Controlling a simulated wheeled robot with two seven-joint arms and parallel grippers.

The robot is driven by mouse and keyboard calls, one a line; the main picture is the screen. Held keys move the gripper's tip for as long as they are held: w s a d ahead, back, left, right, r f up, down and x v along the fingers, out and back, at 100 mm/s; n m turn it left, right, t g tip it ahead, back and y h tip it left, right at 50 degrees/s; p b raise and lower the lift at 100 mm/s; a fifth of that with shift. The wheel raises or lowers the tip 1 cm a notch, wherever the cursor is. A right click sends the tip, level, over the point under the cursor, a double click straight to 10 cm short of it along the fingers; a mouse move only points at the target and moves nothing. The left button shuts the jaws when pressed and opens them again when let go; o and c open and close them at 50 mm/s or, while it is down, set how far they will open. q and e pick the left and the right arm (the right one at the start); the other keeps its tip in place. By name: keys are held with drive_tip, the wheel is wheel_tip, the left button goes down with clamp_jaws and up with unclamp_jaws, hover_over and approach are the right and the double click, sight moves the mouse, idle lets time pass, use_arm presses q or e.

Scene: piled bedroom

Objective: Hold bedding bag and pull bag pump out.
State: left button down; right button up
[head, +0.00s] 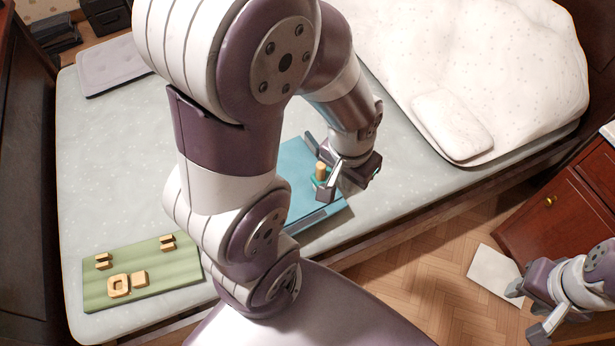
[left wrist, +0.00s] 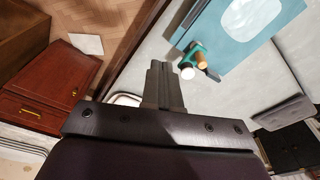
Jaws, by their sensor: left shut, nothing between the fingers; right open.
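The blue bedding bag (head: 300,203) lies flat on the bed, partly hidden behind my left arm. A pale window in it shows in the left wrist view (left wrist: 225,58). The bag pump (head: 320,172) has a wooden cylinder and a teal body and stands at the bag. In the left wrist view the pump (left wrist: 199,58) also shows a white round end, beside the bag's edge. I cannot tell how it is joined to the bag. My left gripper (head: 333,182) is shut and empty, close to the right of the pump. My right gripper (head: 524,308) is open and empty, off the bed above the floor.
A green board (head: 140,290) with several wooden pieces lies on the bed at the front left. A white duvet (head: 480,50) and small pillow (head: 452,125) fill the far right. A grey cushion (head: 112,64) lies far left.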

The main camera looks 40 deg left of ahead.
idle(0.8)
use_arm(q)
unclamp_jaws()
